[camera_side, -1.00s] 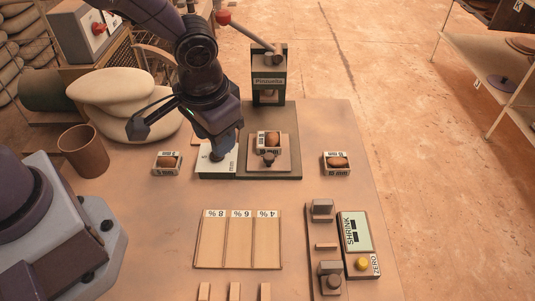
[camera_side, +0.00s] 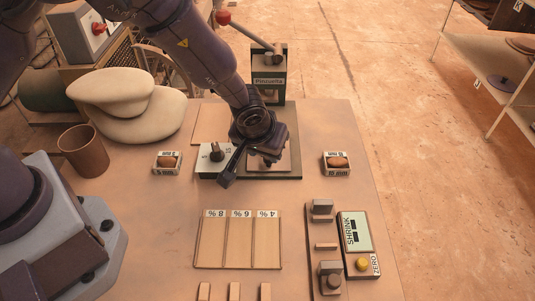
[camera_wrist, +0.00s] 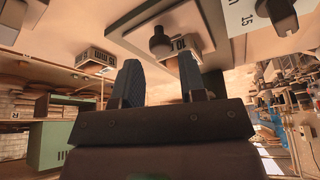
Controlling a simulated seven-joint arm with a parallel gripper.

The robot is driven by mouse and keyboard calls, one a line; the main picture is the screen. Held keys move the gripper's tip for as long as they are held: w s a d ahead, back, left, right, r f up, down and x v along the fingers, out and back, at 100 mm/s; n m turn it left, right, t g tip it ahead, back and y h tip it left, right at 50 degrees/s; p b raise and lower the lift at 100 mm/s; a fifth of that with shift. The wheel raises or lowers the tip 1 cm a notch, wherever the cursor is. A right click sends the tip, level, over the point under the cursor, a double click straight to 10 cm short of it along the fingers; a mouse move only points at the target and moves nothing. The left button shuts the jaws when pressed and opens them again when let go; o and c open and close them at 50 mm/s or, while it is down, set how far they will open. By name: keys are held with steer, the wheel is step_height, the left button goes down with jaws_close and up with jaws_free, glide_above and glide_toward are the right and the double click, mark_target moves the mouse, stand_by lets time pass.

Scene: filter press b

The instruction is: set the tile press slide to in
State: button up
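The tile press (camera_side: 269,80) stands at the back of the table. Its slide, a light plate (camera_side: 291,158), lies on the dark base (camera_side: 290,176) in front of the press; the slide also shows in the wrist view (camera_wrist: 198,18). A dark knob (camera_wrist: 160,42) on the slide appears just beyond my fingertips. A small labelled box (camera_wrist: 181,44) on the slide is partly hidden by a finger. My gripper (camera_side: 265,160) is over the slide, covering most of it in the side view. In the wrist view my gripper (camera_wrist: 158,75) is open, with nothing between the fingers.
A white dial box (camera_side: 213,160) adjoins the base on the left. Two small labelled boxes with brown contents flank the base, left (camera_side: 168,162) and right (camera_side: 337,163). A red-tipped press lever (camera_side: 245,34) leans above. A SHRINK gauge (camera_side: 357,240) is at the front right.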

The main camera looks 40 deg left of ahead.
steer(key=shift+x, duration=1.9)
jaws_close()
steer(key=w+a, duration=0.8)
jaws_free()
steer(key=v, duration=1.3)
